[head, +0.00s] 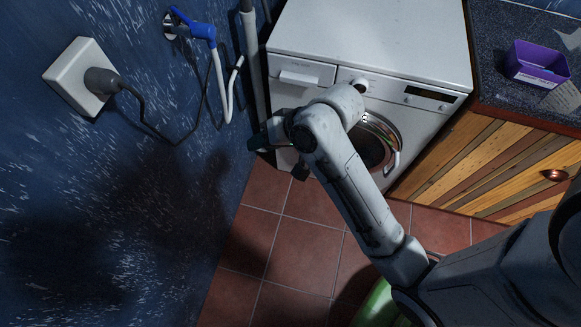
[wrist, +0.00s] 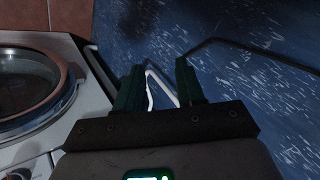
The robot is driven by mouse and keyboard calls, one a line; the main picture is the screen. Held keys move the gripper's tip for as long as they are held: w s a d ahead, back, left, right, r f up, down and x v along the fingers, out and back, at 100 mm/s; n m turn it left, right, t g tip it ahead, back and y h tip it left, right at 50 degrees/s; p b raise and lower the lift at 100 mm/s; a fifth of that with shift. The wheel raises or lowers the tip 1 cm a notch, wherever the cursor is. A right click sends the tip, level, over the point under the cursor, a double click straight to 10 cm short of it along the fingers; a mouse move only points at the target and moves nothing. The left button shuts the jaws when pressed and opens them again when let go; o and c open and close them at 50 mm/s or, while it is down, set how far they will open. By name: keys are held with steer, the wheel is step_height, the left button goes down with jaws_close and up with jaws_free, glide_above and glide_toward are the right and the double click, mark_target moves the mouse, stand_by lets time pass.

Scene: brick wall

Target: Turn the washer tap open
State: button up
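The washer tap (head: 200,28) is a blue valve with a blue handle on the wall at the upper left of the head view. A white hose (head: 226,95) hangs from it. My gripper (head: 258,142) is below and to the right of the tap, beside the front left of the washing machine, apart from the tap. In the wrist view, my gripper's (wrist: 160,85) two dark green fingers stand apart, with no object held. A thin white bent hose shows behind the gap between them. The tap is not visible in the wrist view.
The white washing machine (head: 375,35) stands right of the tap, with a grey vertical pipe (head: 252,60) between. A plug in a white socket (head: 78,78) with a black cable is at left. A purple box (head: 535,64) sits on the counter. The tiled floor (head: 290,250) is mostly clear.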

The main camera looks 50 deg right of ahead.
steer(key=s+f+n+g+h+b, duration=0.1)
steer(key=s+f+n+g, duration=0.1)
steer(key=s+f, duration=0.4)
steer(key=shift+s+f+n+g, duration=0.15)
steer(key=shift+s+n+g, duration=0.25)
steer(key=shift+s, duration=0.25)
steer(key=shift+c, duration=0.2)
